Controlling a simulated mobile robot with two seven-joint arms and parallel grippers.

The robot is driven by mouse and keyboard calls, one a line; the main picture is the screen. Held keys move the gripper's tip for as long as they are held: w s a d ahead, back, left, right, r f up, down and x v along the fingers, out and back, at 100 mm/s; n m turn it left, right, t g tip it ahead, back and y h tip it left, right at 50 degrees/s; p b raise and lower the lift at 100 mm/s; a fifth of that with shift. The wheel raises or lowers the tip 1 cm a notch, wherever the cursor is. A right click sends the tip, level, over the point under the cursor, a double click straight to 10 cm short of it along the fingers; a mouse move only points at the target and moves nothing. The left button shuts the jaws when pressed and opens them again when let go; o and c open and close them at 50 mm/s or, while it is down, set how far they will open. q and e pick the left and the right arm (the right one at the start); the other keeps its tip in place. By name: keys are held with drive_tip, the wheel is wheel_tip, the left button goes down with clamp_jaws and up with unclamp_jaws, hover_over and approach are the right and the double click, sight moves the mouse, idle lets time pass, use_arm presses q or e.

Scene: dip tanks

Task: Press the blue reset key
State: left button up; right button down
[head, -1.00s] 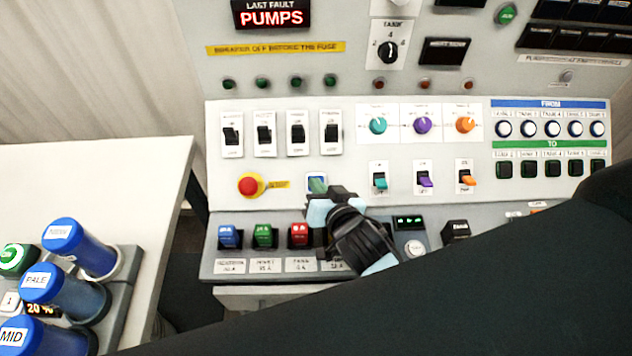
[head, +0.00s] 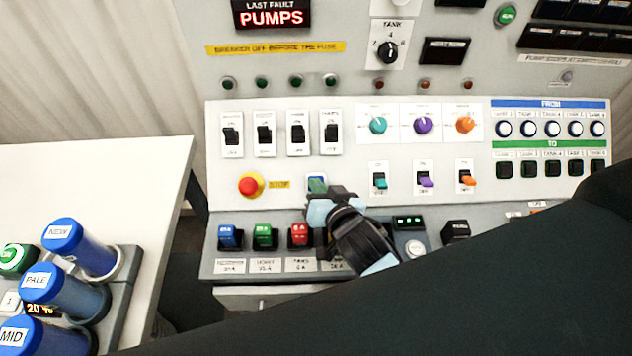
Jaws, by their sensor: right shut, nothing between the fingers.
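The blue reset key (head: 317,178) is a small blue square on the white panel, right of the red stop button. Its lower part is hidden by my right gripper (head: 318,188). The gripper is shut and empty, with its fingertips at the key. I cannot tell whether they touch it or are just in front of it. No writing on the key can be read. My left gripper is not in view.
The red stop button (head: 249,185) on its yellow base is to the left. Below sit blue (head: 229,237), green (head: 264,236) and red (head: 298,235) fuses, close to my gripper. Black breaker switches (head: 298,134) are above. A table (head: 95,180) with blue-capped jars stands at left.

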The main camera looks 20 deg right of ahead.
drive_tip(key=shift+f, duration=0.15)
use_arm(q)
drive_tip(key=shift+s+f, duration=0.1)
use_arm(e)
drive_tip(key=shift+w+f, duration=0.2)
drive_tip(key=shift+w, duration=0.05)
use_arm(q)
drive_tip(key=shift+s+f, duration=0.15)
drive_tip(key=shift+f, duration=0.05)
use_arm(e)
drive_tip(key=shift+w+d+f, duration=0.15)
drive_tip(key=shift+w+f, duration=0.1)
drive_tip(key=shift+f, duration=0.05)
idle(0.8)
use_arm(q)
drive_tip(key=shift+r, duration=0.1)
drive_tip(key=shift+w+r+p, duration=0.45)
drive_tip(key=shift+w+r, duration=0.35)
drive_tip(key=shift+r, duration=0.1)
use_arm(e)
drive_tip(key=shift+s+r, duration=0.5)
drive_tip(key=shift+r, duration=0.2)
